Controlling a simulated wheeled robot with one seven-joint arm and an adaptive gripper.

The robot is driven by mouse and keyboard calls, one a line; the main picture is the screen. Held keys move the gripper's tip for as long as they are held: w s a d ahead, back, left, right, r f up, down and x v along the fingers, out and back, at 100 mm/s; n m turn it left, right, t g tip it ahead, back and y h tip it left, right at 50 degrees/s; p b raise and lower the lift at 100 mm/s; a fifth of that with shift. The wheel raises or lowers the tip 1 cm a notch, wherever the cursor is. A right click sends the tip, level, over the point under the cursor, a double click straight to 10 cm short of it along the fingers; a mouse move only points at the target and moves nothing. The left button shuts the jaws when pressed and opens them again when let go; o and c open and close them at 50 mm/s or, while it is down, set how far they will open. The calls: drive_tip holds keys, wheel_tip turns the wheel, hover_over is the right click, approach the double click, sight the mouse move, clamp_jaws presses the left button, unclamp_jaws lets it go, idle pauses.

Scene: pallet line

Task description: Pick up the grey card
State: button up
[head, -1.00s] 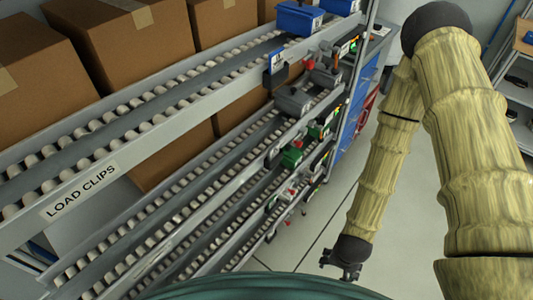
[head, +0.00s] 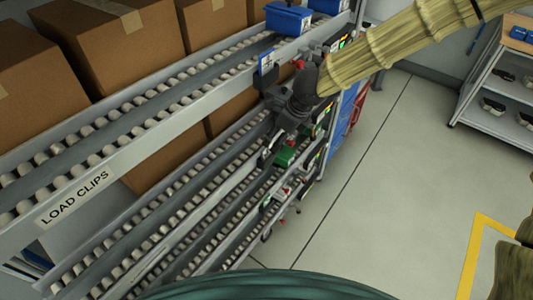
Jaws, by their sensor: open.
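I cannot make out a grey card for certain among the small items along the end of the rack. My gripper (head: 272,148) is at the end of the roller rack (head: 150,140), pointing down and to the left. Its dark body covers part of the rack's end, so what lies behind it is hidden. The jaws are small in the view and look open, with nothing seen between them. A green item (head: 286,157) is close by, just below and to the right of the jaws; I cannot tell whether they touch.
Cardboard boxes (head: 105,45) stand behind the sloping rollers. A "LOAD CLIPS" label (head: 75,200) is on the front rail. The floor (head: 375,190) is clear up to a shelf trolley (head: 500,90).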

sight(266, 154)
drive_tip(key=shift+m, duration=0.3)
drive_tip(key=shift+w+a+r+x, duration=0.1)
drive_tip(key=shift+w+a+x, duration=0.1)
drive_tip(key=shift+x, duration=1.45)
drive_tip(key=shift+w+a+r+x, duration=0.1)
drive_tip(key=shift+a+x, duration=0.1)
drive_tip(key=shift+x, duration=1.45)
drive_tip(key=shift+w+a+r+x, duration=0.1)
drive_tip(key=shift+w+a+x, duration=0.05)
drive_tip(key=shift+x, duration=1.5)
drive_tip(key=shift+c, duration=0.2)
drive_tip(key=c, duration=0.9)
